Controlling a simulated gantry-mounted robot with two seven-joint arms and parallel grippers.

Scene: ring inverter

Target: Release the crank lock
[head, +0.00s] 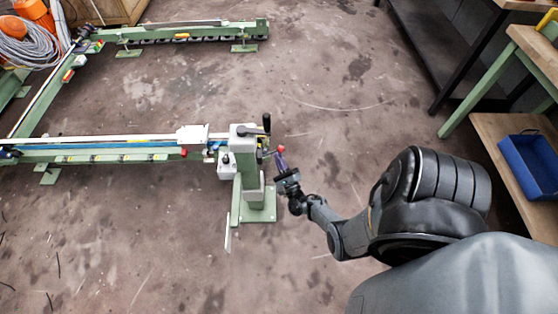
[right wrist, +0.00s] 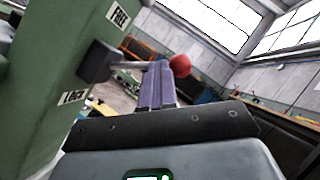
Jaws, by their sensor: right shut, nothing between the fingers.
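The lock lever has a red ball knob (head: 281,148) and sticks out from the green machine post (head: 247,165). In the right wrist view its red knob (right wrist: 181,65) is just beyond and right of my fingertips. Its grey rod (right wrist: 128,65) runs from a black hub (right wrist: 98,62) on the green panel, between a "FREE" label (right wrist: 118,15) above and a lower label (right wrist: 73,97) that seems to read "LOCKED". My right gripper (right wrist: 158,70) has its purple fingers shut and empty, overlapping the rod; I cannot tell whether they touch it. It also shows in the head view (head: 278,158). My left gripper is out of view.
A black crank handle (head: 266,123) stands on top of the post. A long green rail (head: 95,155) runs left from it. A workbench with a blue bin (head: 530,165) is at the right. The floor between is clear.

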